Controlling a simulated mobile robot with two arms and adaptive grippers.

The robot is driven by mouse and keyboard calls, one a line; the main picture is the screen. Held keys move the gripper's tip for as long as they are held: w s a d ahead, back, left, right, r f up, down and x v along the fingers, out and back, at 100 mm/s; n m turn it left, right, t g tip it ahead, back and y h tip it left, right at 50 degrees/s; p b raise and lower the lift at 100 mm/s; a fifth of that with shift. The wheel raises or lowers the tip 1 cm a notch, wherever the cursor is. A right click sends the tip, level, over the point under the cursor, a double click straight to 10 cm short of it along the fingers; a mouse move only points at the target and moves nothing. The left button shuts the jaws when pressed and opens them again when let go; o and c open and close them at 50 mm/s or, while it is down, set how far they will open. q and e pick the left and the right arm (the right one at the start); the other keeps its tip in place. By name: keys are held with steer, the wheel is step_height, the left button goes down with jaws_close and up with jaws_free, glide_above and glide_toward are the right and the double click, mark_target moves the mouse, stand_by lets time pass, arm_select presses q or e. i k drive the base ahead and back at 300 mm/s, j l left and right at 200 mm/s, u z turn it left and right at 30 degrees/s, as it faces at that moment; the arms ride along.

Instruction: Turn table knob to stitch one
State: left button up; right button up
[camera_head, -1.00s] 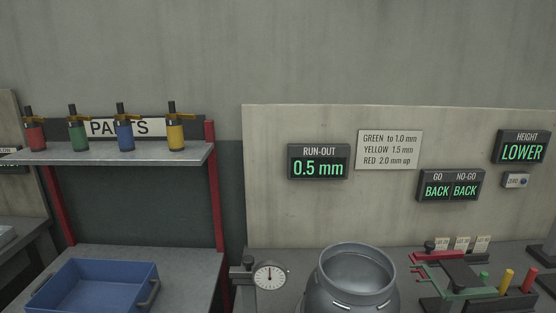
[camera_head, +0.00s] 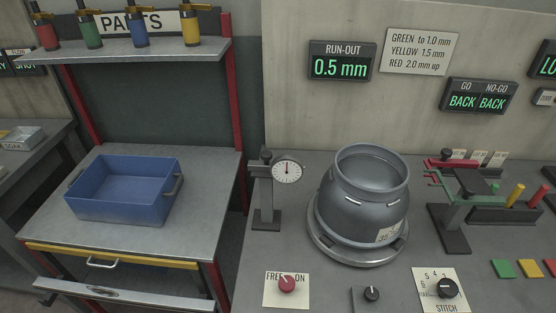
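A black knob (camera_head: 447,288) sits on a white plate (camera_head: 428,279) marked STITCH, with the numbers 4, 5 and 6 readable, at the lower right of the head view. Its exact pointer position is too small to tell. A smaller black knob (camera_head: 371,293) stands left of it on a grey block. A grey metal cylinder (camera_head: 350,205) with a wide open mouth stands upright on a round turntable (camera_head: 345,255) behind the knobs. A paper label is on its lower right side. Neither of my grippers is in view.
A red knob (camera_head: 287,284) on a FREE/ON plate lies at the front. A dial gauge (camera_head: 288,170) on a stand is left of the cylinder. The run-out display (camera_head: 341,66) reads 0.5 mm. A gauge rack (camera_head: 490,212) stands right; a blue bin (camera_head: 122,206) is left.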

mark_target(447, 287)
steer(key=z, duration=1.35)
